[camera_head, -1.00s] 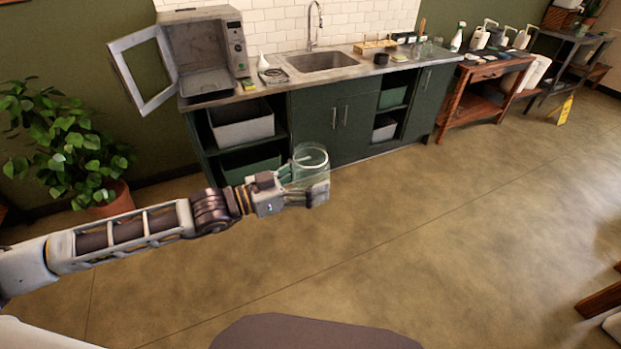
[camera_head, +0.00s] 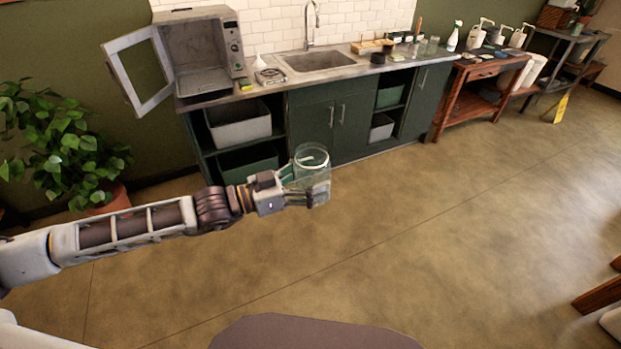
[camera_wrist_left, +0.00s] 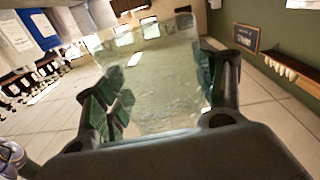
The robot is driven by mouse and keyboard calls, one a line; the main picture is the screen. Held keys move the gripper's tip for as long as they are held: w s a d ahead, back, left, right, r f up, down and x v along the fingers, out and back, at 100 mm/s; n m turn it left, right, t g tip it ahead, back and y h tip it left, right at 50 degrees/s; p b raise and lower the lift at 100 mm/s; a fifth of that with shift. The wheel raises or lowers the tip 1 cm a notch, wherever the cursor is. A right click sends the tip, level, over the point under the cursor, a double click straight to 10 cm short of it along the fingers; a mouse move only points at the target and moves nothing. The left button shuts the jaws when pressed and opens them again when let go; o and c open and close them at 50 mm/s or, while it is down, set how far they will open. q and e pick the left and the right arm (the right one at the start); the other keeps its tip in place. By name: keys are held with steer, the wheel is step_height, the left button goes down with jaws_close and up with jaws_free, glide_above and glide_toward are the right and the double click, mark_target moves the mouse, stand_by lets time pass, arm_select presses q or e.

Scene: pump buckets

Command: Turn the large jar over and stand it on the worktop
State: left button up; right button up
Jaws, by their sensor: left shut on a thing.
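The large jar (camera_head: 312,164) is clear glass and sits in my left gripper (camera_head: 304,187) in the head view. It is held in the air over the floor, in front of the green cabinets, with a round rim or edge showing at its top. In the left wrist view the jar (camera_wrist_left: 155,85) fills the space between the green-padded fingers of the left gripper (camera_wrist_left: 160,95), which press on it from both sides. I cannot tell for sure which end of the jar is its mouth. My right gripper is not in view.
The worktop (camera_head: 345,72) has a sink (camera_head: 318,61) in it, with bottles and glass jars on its right part. A microwave (camera_head: 205,50) with its door open stands at the left end. A potted plant (camera_head: 60,150) is at the left. The floor (camera_head: 400,230) is clear.

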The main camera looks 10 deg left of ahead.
arm_select(q)
steer(key=shift+w+d+f+m+g, duration=0.2)
steer(key=shift+w+f+m+g, duration=0.1)
steer(key=shift+w+f+g, duration=0.1)
stand_by(0.4)
steer(key=shift+f, duration=0.1)
steer(key=shift+w+d+f+m+g+h, duration=0.85)
steer(key=shift+w+f+g, duration=0.2)
steer(key=shift+g, duration=0.25)
steer(key=shift+w+d+f+m+g+h, duration=0.15)
steer(key=shift+w+d+f+m+g, duration=0.25)
steer(key=shift+f+g, duration=0.2)
steer(key=shift+w+d+f+m+g+h, duration=0.1)
steer(key=shift+w+d+f+m+g, duration=0.2)
steer(key=shift+d+f+m+g, duration=0.25)
steer(key=shift+a, duration=0.1)
